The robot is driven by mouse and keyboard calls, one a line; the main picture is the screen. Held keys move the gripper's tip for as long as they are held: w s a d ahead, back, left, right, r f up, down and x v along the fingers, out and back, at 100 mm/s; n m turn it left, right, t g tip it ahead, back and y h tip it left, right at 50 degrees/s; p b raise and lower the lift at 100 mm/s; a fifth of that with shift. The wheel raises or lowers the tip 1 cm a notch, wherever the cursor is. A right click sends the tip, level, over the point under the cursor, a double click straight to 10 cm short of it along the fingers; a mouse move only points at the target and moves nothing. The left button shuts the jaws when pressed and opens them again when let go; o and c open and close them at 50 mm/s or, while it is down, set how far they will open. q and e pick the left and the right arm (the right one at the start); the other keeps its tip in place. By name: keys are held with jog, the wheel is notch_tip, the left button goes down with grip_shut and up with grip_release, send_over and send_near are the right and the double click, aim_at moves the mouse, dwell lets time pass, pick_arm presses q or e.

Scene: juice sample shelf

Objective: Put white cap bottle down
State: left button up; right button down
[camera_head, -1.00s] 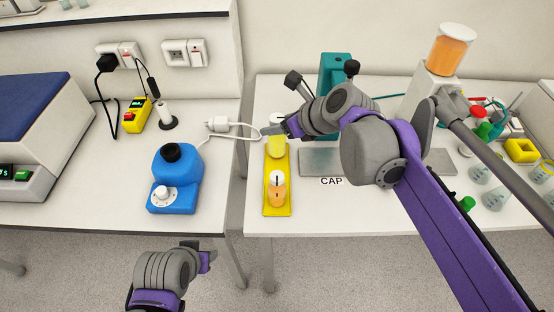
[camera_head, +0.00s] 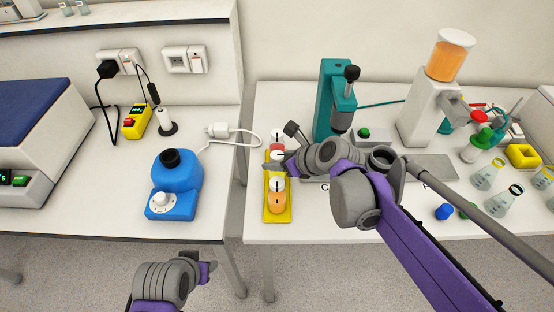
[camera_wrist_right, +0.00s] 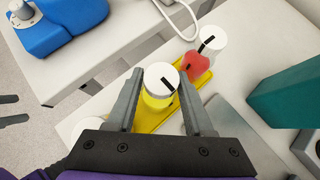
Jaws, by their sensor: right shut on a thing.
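A yellow juice bottle with a white cap (camera_wrist_right: 160,82) stands between the fingers of my right gripper (camera_wrist_right: 158,100) in the right wrist view. The gripper is shut on it, over the yellow tray (camera_wrist_right: 190,96). Whether its base touches the tray is hidden. In the head view my right gripper (camera_head: 276,167) is over the middle of the tray (camera_head: 268,214) and mostly hides the held bottle. An orange bottle (camera_head: 277,203) with a white cap stands at the tray's near end. My left gripper (camera_head: 207,268) is low in the head view, away from the tray; its jaw opening is unclear.
A red bottle (camera_wrist_right: 196,66) and another white-capped bottle (camera_wrist_right: 213,38) are beyond the held one, close in line. A teal device (camera_head: 331,98), a dispenser with orange juice (camera_head: 450,60) and several flasks are to the right. A blue device (camera_head: 174,186) stands on the left table.

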jog(key=shift+f, duration=0.1)
jog(key=c, duration=0.7)
grip_release()
jog(key=o, duration=0.4)
